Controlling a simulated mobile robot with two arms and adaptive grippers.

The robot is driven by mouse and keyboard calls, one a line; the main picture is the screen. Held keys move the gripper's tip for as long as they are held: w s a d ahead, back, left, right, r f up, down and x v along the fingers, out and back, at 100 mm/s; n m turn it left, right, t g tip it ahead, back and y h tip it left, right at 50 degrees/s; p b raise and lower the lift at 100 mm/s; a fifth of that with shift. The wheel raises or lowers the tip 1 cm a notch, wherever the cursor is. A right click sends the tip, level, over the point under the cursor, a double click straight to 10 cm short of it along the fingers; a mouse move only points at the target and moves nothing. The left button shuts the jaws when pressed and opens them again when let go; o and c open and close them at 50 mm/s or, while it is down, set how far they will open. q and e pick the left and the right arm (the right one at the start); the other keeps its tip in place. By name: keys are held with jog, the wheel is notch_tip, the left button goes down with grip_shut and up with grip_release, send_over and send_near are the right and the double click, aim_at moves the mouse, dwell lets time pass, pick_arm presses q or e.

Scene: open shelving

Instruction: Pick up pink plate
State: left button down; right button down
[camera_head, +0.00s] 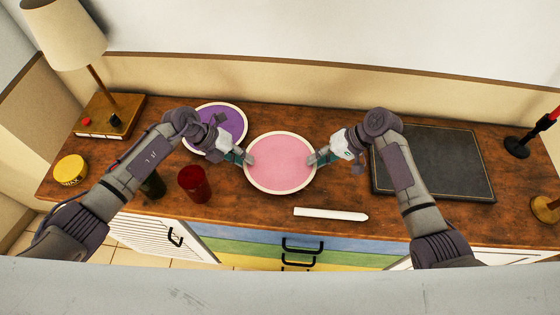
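The pink plate (280,164) with a cream rim lies on the brown wooden top of a cabinet, near the middle of the head view. My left gripper (247,158) is at the plate's left rim. My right gripper (313,159) is at its right rim. Both sets of fingertips overlap the rim in this view. I cannot tell whether the fingers are closed on the rim or only beside it. The plate looks flat on the wood.
A purple plate (229,119) lies behind my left gripper. A red cup (194,183) and a dark cup (153,186) stand left. A white stick (331,214) lies in front. A black board (446,165) is right, a lamp (66,35) and yellow tin (71,169) far left.

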pick_arm(q)
jog(key=shift+r, duration=0.1)
pick_arm(e)
jog(key=shift+r, duration=0.15)
